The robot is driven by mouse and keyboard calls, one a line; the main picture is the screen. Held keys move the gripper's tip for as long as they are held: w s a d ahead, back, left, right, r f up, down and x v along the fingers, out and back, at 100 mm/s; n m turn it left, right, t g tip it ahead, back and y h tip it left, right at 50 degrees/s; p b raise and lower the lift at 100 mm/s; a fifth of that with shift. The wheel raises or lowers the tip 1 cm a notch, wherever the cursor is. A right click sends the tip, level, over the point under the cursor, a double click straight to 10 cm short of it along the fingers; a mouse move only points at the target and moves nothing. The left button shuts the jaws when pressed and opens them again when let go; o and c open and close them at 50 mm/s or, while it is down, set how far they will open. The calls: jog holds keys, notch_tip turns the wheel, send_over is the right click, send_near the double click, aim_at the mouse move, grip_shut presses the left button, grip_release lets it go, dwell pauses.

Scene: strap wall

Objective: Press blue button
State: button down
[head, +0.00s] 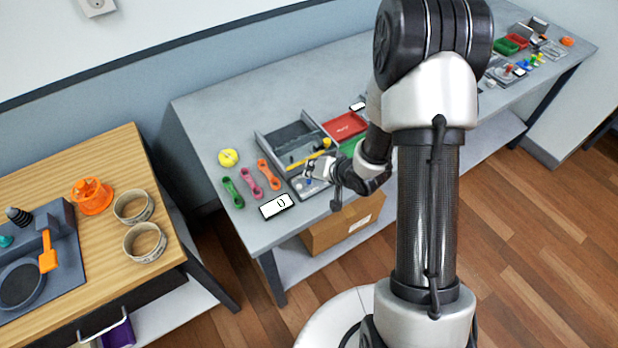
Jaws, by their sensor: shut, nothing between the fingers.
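A grey button panel (318,191) lies on the grey table's front part, beside a grey tray. A small blue spot on it, which looks like the blue button (309,182), shows just below my gripper's tip. My gripper (307,173) is shut and empty, reaching in from the right over the panel. I cannot tell whether it touches the button. My wrist and gripper hide part of the panel.
A white display reading 0 (277,207) sits left of the panel. Green, pink and orange links (268,174) lie nearby. A grey tray (268,142) with a yellow-handled tool stands behind. A red bin (345,127) is to the right. A cardboard box (335,228) is below.

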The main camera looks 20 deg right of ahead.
notch_tip(320, 180, up, 5)
jog(key=p, duration=0.4)
jog(key=shift+p, duration=0.35)
dwell(0.7)
